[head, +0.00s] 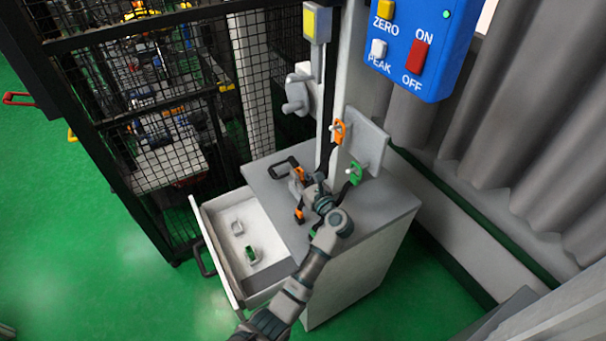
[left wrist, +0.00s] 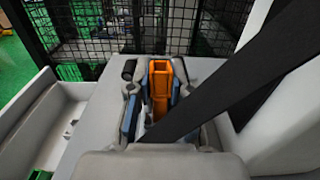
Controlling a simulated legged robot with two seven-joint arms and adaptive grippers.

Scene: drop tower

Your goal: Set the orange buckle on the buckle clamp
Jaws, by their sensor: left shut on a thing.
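My left gripper (head: 299,179) is over the grey cabinet top and is shut on the orange buckle (left wrist: 160,90). In the left wrist view the buckle stands between the two fingers, and a black strap crosses in front of its lower part. In the head view the buckle shows only as a small orange patch (head: 299,173). A black-handled fixture (head: 282,164), seemingly the buckle clamp, is just beside the gripper. The gripper hides much of it, so I cannot tell whether the buckle touches it. My right gripper is not in view.
An open drawer (head: 212,215) with small parts juts out left of the cabinet (head: 385,207). A blue switch box (head: 420,45) is above. A mesh cage (head: 150,110) stands behind left.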

